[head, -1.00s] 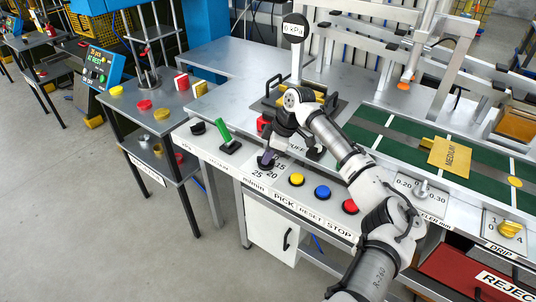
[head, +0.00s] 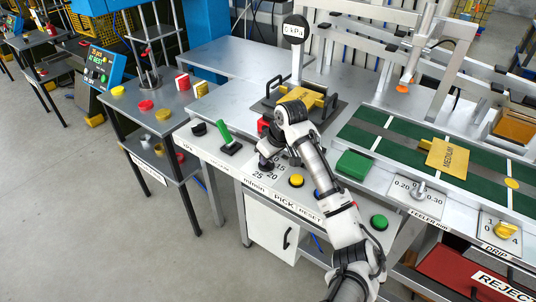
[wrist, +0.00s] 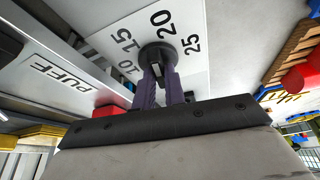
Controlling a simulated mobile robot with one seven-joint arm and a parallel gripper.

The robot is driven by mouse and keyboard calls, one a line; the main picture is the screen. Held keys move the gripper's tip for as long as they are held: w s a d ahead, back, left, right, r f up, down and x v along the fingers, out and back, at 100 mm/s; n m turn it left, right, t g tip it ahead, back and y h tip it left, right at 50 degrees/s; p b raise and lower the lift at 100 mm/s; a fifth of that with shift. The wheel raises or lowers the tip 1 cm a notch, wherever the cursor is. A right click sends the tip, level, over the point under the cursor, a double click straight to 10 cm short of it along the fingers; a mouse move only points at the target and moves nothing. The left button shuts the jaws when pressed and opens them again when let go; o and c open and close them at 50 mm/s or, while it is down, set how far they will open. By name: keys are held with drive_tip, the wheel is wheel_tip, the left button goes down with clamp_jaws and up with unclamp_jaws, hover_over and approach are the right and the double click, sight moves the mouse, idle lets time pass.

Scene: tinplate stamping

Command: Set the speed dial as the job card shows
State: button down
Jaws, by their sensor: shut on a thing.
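The speed dial is a black knob (wrist: 158,54) on a white plate (wrist: 190,20) marked 10, 15, 20 and 25, seen close in the wrist view. A pale mark on the knob shows, but I cannot tell surely which number it points at. My gripper (wrist: 163,82) is shut on the knob, its dark purple fingers on either side. In the head view my gripper (head: 268,155) is over the dial plate (head: 262,175), and the arm hides part of it. A yellow card (head: 448,157) reading MEDIUM lies at the belt; I cannot tell whether it is the job card.
A green lever (head: 225,136) stands left of the dial. A yellow button (head: 296,180) sits to its right, and a green button (head: 379,222) beyond my forearm. A red block (head: 263,125) stands just behind my gripper. The feeler dial (head: 420,190) is farther right.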

drive_tip(key=shift+s+a+m+t+h+p, duration=0.1)
drive_tip(key=shift+m+t+h+p, duration=0.2)
drive_tip(key=shift+m, duration=0.7)
drive_tip(key=shift+m+t+h+p, duration=0.1)
drive_tip(key=shift+m+h+p, duration=0.25)
drive_tip(key=shift+m, duration=0.65)
drive_tip(key=c, duration=1.5)
unclamp_jaws()
drive_tip(key=shift+o, duration=0.2)
drive_tip(key=v, duration=1.3)
drive_tip(key=shift+s+r+b, duration=0.2)
drive_tip(key=shift+r+b, duration=0.2)
drive_tip(key=shift+b, duration=0.05)
